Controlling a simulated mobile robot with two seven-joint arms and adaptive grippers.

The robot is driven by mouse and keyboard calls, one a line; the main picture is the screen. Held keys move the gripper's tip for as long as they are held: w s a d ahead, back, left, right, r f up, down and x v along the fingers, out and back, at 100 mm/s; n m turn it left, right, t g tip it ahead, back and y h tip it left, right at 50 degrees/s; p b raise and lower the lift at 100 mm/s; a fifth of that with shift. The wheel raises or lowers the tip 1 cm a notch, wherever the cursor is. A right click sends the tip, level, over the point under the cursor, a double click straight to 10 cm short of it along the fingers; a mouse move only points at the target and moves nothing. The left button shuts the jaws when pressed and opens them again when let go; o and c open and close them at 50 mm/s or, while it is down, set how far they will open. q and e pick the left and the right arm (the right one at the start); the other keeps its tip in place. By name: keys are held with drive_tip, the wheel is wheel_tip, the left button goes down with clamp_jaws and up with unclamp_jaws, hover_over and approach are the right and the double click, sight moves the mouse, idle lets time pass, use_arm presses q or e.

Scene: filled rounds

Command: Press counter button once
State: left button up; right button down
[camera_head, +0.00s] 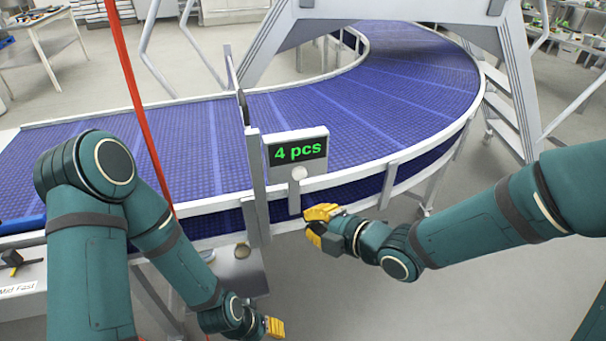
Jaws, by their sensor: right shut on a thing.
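The counter (298,148) is a grey box with a dark display at the conveyor's near edge. Its green text reads "4 pcs". A round pale button (299,173) sits just below the display, and nothing covers it. My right gripper (315,222) has yellow fingertips and is below and slightly right of the button, apart from it. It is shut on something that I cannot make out. My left gripper (274,327) is low at the bottom edge, well below the counter. Only its yellow tip shows, so its opening cannot be told.
The blue conveyor belt (400,85) curves away behind the counter and looks empty nearby. A grey upright post (257,185) stands just left of the counter. A red pole (132,85) crosses at the left. The floor right of the counter is clear.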

sight(299, 174)
drive_tip(key=w+a+p, duration=0.1)
drive_tip(key=w+a, duration=0.1)
drive_tip(key=w, duration=0.6)
drive_tip(key=shift+w+a+p, duration=0.25)
drive_tip(key=shift+a+p, duration=0.1)
drive_tip(key=shift+p, duration=0.05)
drive_tip(key=shift+w, duration=0.15)
idle(1.2)
drive_tip(key=shift+w+a+b, duration=0.1)
drive_tip(key=shift+w+b, duration=0.15)
drive_tip(key=shift+b, duration=0.05)
